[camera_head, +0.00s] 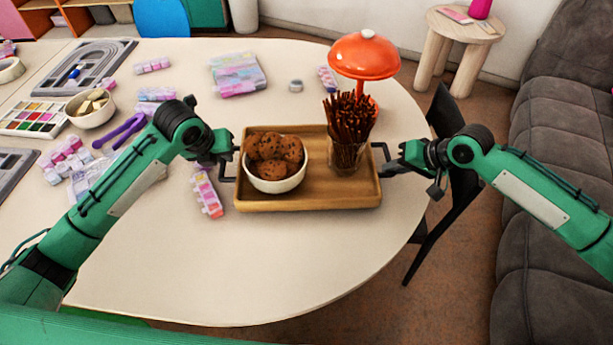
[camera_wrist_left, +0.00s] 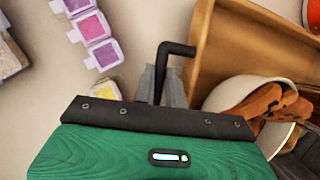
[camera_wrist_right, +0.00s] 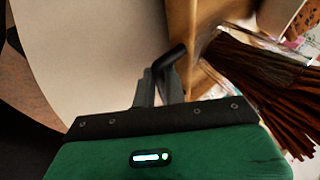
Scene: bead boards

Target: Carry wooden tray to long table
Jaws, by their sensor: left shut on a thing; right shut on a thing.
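The wooden tray (camera_head: 320,196) is at the near part of the long pale table (camera_head: 250,270), with a dark handle at each end. It carries a white bowl (camera_head: 277,185) of cookies on its left half and a glass (camera_head: 346,157) of brown sticks on its right half. My left gripper (camera_head: 228,165) is shut on the left handle, and the handle shows between its fingers in the left wrist view (camera_wrist_left: 165,85). My right gripper (camera_head: 388,165) is shut on the right handle, which also shows in the right wrist view (camera_wrist_right: 168,75). I cannot tell whether the tray touches the tabletop.
An orange lamp (camera_head: 365,60) stands right behind the tray. A bead box (camera_head: 207,192) lies just left of it. A dark chair (camera_head: 445,180) is at the right. The near tabletop is clear.

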